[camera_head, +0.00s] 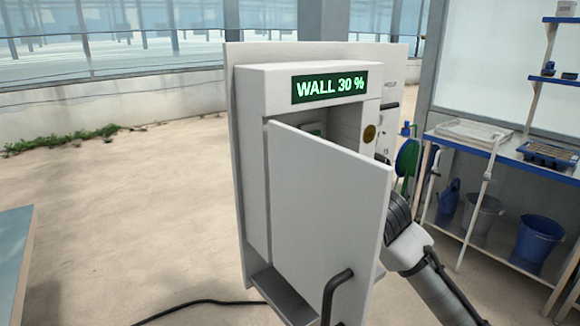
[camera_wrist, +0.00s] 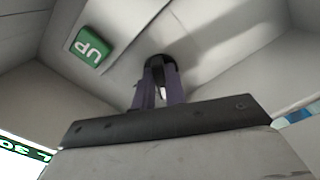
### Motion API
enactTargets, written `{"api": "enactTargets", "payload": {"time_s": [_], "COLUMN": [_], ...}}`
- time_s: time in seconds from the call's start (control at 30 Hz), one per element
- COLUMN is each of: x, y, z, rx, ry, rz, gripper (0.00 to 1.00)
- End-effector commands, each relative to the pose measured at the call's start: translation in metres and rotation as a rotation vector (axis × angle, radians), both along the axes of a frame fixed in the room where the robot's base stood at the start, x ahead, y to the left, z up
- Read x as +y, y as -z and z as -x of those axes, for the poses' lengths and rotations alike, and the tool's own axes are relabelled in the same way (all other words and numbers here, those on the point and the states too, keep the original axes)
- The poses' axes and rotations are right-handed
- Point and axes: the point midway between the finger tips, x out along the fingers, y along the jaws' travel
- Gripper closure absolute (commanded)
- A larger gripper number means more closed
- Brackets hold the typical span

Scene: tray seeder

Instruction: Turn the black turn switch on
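The black turn switch (camera_wrist: 161,68) is a dark round knob on the inner back panel of a white cabinet, seen in the wrist view. My gripper (camera_wrist: 160,80) has its two dark fingers pointing at the switch, with the tips over its near side. A light gap shows between the fingers lower down. Whether they press on the switch's handle cannot be told. In the head view my arm reaches in from the right behind the open cabinet door (camera_head: 325,205), which hides the gripper and the switch.
A green UP button (camera_wrist: 90,48) sits left of the switch in the wrist view. The cabinet (camera_head: 250,130) has a display (camera_head: 330,86) reading "WALL 30 %". The door has a black handle (camera_head: 330,290). A shelf bench (camera_head: 500,150) with buckets stands at the right.

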Motion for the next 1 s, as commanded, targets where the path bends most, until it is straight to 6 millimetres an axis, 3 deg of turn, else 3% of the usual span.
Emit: {"api": "enactTargets", "payload": {"time_s": [0.47, 1.0], "x": [0.0007, 0.0031], "y": [0.0015, 0.0035], "z": [0.0003, 0.0014], "rx": [0.035, 0.297], "ry": [-0.002, -0.004], "rz": [-0.049, -0.407], "gripper": [1.00, 1.00]}}
